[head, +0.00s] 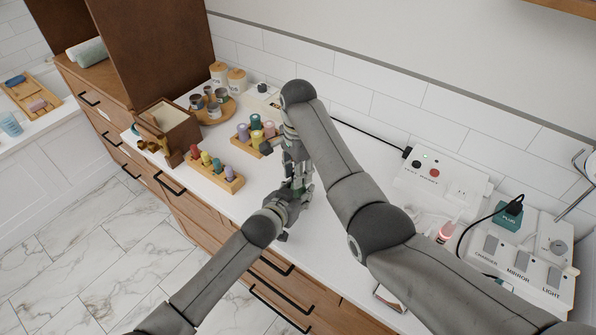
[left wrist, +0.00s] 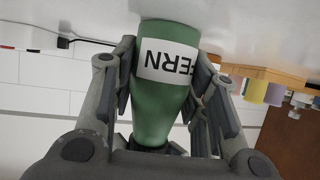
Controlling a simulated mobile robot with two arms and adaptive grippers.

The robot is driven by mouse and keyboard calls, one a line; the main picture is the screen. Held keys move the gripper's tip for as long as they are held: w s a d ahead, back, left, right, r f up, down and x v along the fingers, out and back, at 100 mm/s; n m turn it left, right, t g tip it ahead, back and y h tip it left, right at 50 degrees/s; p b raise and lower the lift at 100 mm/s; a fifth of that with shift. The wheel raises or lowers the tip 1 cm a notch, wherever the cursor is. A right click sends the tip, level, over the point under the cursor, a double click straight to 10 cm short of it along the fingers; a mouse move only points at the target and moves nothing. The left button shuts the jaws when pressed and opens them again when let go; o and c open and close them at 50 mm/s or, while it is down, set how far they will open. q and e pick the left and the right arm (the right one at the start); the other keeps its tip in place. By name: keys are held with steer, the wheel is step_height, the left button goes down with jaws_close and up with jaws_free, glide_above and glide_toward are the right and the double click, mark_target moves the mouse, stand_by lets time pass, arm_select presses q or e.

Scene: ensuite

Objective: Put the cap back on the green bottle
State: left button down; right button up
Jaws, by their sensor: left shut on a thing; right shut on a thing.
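The green bottle (left wrist: 165,95) with a white label reading FERN fills the middle of the left wrist view, which looks upside down. My left gripper (left wrist: 165,85) is shut around its body, one finger on each side. In the head view my left gripper (head: 285,203) is low over the counter's front part. My right gripper (head: 293,155) points down just above it, shut, over the bottle's top. The cap is hidden between its fingers. The bottle is mostly covered by the grippers in the head view, and I cannot tell whether cap and neck touch.
On the white counter (head: 262,178), wooden racks of coloured bottles (head: 215,170) and (head: 257,133) stand left of the grippers. A brown box (head: 168,127) and a round tray with jars (head: 214,108) are behind. A switch panel (head: 522,262) and a socket box (head: 440,182) are right.

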steer(key=o, duration=0.6)
steer(key=shift+o, duration=0.2)
steer(key=shift+r, duration=0.1)
steer(key=shift+r, duration=2.15)
steer(key=shift+c, duration=0.3)
